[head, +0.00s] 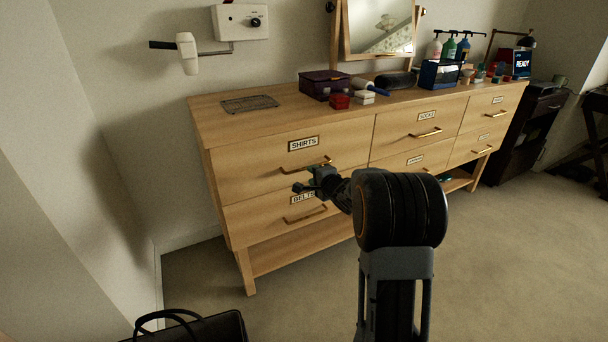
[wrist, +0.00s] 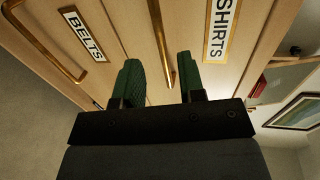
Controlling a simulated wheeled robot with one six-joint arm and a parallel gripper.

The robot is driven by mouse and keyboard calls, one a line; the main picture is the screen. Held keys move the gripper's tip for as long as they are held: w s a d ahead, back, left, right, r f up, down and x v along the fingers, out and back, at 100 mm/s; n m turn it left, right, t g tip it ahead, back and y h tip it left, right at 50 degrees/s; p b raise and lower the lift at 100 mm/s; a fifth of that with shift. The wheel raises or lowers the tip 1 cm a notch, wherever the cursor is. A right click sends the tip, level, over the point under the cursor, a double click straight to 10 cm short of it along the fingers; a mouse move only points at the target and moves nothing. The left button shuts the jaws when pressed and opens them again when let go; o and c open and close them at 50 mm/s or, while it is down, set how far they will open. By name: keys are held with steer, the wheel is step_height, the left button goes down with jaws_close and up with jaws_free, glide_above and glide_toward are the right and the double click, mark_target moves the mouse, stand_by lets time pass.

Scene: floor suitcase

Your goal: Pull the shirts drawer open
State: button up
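The shirts drawer (head: 240,172) is the top left drawer of the light wood dresser. Its front looks shut, and its label reads SHIRTS. Its brass bar handle (head: 294,172) is partly hidden by my gripper (head: 306,187). In the wrist view, my gripper (wrist: 160,78) has its two green fingers apart. The shirts handle (wrist: 160,45) runs between the fingers, with a visible gap on each side. The SHIRTS label (wrist: 221,30) is to the right of the fingers. I cannot tell how deep the handle sits between them.
The belts drawer handle (head: 305,216) is just below; it also shows in the wrist view (wrist: 45,45). A wire rack (head: 250,104), a purple box (head: 325,85) and bottles (head: 449,48) stand on the dresser. A black bag (head: 190,328) lies front left. Carpet at right is clear.

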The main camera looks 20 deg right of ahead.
mark_target(304, 169)
steer(key=b+x, duration=0.2)
steer(key=x, duration=0.5)
steer(key=shift+w, duration=0.2)
jaws_close()
stand_by(0.4)
